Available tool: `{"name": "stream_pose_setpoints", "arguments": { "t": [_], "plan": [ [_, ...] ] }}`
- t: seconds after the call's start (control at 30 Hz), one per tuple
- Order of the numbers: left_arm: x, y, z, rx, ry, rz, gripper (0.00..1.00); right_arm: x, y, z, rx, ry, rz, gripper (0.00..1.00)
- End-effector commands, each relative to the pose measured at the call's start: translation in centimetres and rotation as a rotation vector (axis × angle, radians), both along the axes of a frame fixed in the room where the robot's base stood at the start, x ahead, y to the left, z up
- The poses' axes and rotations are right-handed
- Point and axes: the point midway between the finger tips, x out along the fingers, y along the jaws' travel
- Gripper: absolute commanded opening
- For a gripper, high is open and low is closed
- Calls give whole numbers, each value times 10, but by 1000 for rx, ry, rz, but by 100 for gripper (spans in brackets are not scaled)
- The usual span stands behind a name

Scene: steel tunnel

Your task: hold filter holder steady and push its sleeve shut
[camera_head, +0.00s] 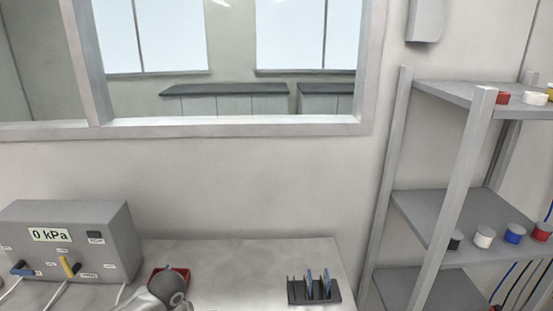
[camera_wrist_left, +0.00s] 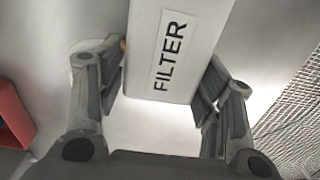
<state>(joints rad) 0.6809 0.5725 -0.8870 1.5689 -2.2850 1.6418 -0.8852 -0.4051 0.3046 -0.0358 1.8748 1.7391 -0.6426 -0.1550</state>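In the left wrist view, the filter holder (camera_wrist_left: 177,50) is a pale box with a black "FILTER" label. It sits between the two fingers of my left gripper (camera_wrist_left: 163,85). The fingers are apart, one on each side and close to the box sides; I cannot tell whether they press on it. A small yellow bit shows at the box's left edge beside the left finger. The sleeve cannot be made out. In the head view only part of my left arm shows at the bottom, and the holder is not seen. My right gripper is in neither view.
A grey pressure box (camera_head: 70,240) reading "0 kPa" stands left on the table (camera_head: 240,265). A red tray (camera_head: 156,275) is partly behind my arm. A dark rack (camera_head: 315,293) holds thin upright pieces. Shelving (camera_head: 440,205) with colored jars stands right. The table middle is clear.

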Motion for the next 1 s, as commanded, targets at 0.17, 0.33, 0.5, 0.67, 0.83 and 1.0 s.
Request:
{"name": "stream_pose_setpoints", "arguments": {
  "t": [0.17, 0.33, 0.5, 0.67, 0.83, 1.0],
  "plan": [
    [0, 0, 0, 0, 0, 0, 77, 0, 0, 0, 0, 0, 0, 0],
    [0, 0, 0, 0, 0, 0, 77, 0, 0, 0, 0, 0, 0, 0],
    [1, 0, 9, -1, -2, 0, 77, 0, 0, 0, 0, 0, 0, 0],
    [2, 0, 37, 0, -7, -2, 77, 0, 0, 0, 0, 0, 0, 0],
    [2, 0, 74, 0, -6, -1, 77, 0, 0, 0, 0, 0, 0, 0],
    [1, 0, 103, 0, -4, 0, 77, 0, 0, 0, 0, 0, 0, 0]
  ]
}}
